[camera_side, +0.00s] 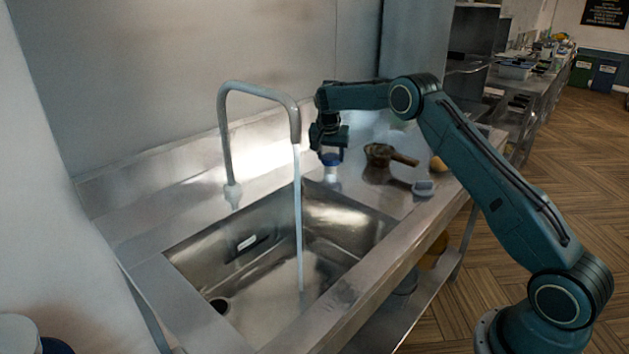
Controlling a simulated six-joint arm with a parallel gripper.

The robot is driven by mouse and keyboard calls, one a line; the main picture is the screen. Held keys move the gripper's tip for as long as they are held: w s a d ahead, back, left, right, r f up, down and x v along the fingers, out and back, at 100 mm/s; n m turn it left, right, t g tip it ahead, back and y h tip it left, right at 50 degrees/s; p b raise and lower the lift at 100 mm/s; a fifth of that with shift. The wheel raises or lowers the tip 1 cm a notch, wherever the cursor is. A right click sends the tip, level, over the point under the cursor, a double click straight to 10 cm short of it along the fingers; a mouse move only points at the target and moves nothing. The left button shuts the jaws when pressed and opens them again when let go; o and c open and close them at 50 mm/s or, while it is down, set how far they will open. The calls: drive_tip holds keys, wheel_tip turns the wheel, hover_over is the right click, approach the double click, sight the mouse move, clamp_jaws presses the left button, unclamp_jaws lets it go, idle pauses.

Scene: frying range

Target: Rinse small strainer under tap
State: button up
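The tap (228,130) arches over the sink, and water (298,220) runs from its spout into the basin. My gripper (330,155) points down behind and right of the spout, just above a small white container with a blue top (331,168). I cannot tell whether it touches the container or how far its fingers are apart. A dark brown bowl-shaped thing with a handle (380,153) lies on the counter to the right, apart from my gripper. A small pale grey thing (423,188) lies nearer the front edge. I cannot tell which of these is the strainer.
The steel sink (345,258) has a dark drain (220,304) at its near left. An orange-yellow round thing (438,164) sits at the counter's right edge. A wall stands behind the counter (150,215). The counter left of the sink is clear.

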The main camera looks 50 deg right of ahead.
drive_tip(key=shift+d+n+t, duration=0.1)
drive_tip(key=shift+n+t, duration=0.5)
drive_tip(key=shift+n, duration=0.9)
drive_tip(key=o, duration=1)
drive_tip(key=shift+s+r, duration=0.1)
drive_tip(key=shift+r, duration=0.1)
drive_tip(key=shift+v, duration=6.8)
drive_tip(key=shift+d+r, duration=0.1)
drive_tip(key=shift+d, duration=0.1)
